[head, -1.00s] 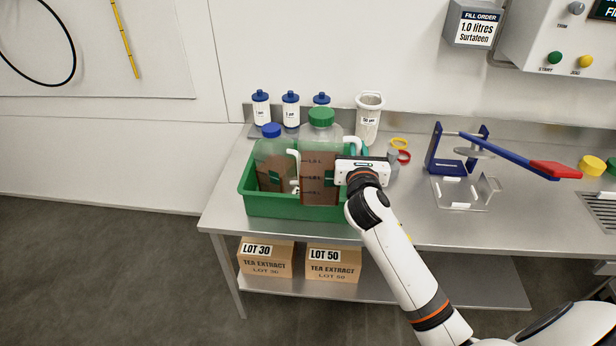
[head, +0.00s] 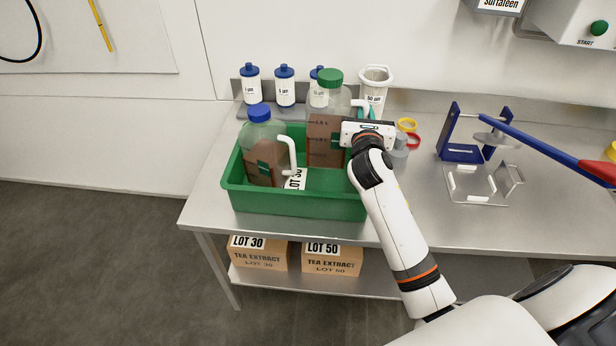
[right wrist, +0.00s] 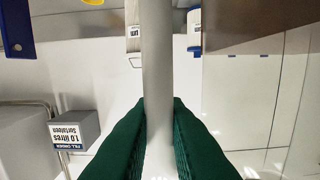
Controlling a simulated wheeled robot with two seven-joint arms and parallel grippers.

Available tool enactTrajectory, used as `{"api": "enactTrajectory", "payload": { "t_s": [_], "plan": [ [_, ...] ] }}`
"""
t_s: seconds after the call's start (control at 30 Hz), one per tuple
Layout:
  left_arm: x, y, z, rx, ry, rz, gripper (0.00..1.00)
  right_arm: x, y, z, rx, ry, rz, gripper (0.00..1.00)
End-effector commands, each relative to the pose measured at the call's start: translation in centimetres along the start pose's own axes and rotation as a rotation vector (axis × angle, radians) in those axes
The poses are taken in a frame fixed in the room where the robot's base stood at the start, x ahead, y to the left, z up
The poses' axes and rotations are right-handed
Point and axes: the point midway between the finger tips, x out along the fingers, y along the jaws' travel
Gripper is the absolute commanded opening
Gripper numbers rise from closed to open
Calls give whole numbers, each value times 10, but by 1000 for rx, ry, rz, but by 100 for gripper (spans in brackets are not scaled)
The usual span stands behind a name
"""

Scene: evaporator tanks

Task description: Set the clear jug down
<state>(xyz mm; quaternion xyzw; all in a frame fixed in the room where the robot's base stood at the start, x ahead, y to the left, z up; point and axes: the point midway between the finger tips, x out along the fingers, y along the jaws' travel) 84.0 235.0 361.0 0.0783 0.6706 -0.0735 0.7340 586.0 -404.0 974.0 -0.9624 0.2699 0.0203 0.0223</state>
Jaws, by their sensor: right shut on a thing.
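The clear jug (head: 326,125) with a green cap, measuring marks and brown liquid is upright at the back right of the green tray (head: 300,202). I cannot tell whether its base touches the tray floor. My right gripper (head: 352,132) is at the jug's right side, shut on its pale handle. In the right wrist view the green fingers (right wrist: 160,140) close on both sides of the handle (right wrist: 157,60). My left gripper is in neither view.
A blue-capped jug (head: 263,148) with brown liquid stands at the tray's left. Blue-topped filters (head: 285,88) and a white strainer cup (head: 374,88) stand behind. A blue frame with a lever (head: 462,135) is at the right. The tray's front middle is clear.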

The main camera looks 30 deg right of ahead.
Motion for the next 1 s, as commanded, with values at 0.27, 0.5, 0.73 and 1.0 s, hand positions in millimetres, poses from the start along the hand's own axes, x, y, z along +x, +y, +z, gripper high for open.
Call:
{"api": "enactTrajectory", "payload": {
  "t_s": [0.27, 0.5, 0.73, 1.0],
  "plan": [
    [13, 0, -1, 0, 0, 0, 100, 2, 1, 39, 8, 5, -1, 0],
    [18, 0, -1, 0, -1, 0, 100, 3, 2, 60, 5, 8, -2, 0],
    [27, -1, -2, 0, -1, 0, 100, 4, 2, 88, 7, 5, -2, 0],
    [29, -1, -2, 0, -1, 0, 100, 5, 2, 98, 5, 8, -3, 0]
  ]
}}
